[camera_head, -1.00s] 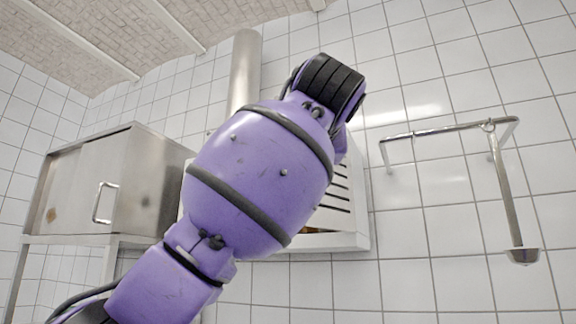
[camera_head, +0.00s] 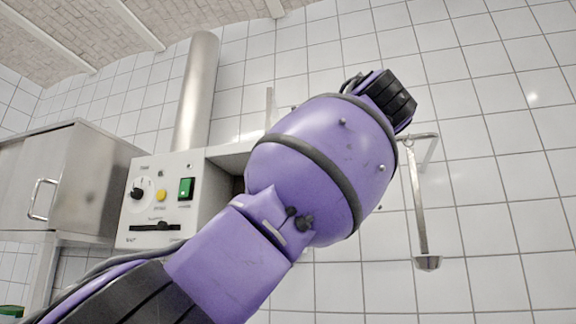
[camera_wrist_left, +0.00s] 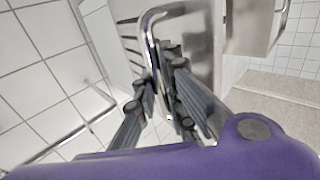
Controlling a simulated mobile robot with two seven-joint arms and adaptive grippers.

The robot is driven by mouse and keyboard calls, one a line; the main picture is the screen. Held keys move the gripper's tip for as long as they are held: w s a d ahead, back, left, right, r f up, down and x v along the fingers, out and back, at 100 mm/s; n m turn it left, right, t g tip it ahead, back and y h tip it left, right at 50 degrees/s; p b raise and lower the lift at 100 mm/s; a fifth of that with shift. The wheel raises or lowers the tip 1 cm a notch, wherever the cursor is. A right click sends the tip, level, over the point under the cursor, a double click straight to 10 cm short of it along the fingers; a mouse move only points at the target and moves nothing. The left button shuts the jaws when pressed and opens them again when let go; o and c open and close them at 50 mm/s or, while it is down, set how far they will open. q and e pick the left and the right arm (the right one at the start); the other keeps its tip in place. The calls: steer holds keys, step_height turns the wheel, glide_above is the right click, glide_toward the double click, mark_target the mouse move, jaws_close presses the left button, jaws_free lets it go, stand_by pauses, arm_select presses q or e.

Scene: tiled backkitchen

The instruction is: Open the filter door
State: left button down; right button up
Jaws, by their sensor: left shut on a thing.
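In the head view my left purple arm covers most of the white unit (camera_head: 212,205) on the wall, so its front and the filter door are mostly hidden. A thin upright grey edge (camera_head: 268,106) shows above the unit; I cannot tell if it is the door. In the left wrist view my left gripper (camera_wrist_left: 170,62) is shut around a shiny bent metal bar (camera_wrist_left: 151,27), which looks like a handle. Dark slots show on a pale panel (camera_wrist_left: 128,30) beside it. My left gripper is hidden in the head view. My right gripper is in neither view.
A control panel (camera_head: 158,199) with a knob, yellow button and green switch is left of my arm. A metal cabinet (camera_head: 75,180) stands further left. A vertical pipe (camera_head: 197,90) rises behind. A metal wall rail (camera_head: 418,195) hangs to the right.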

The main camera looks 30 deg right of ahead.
arm_select(q)
steer(key=shift+s+d+r, duration=0.1)
steer(key=shift+s+r, duration=0.2)
steer(key=shift+r, duration=0.15)
steer(key=c, duration=2)
jaws_free()
steer(key=shift+o, duration=1)
steer(key=shift+w+f, duration=0.1)
steer(key=shift+w, duration=0.05)
steer(key=s, duration=1.1)
steer(key=shift+s+f, duration=0.25)
steer(key=shift+s, duration=0.1)
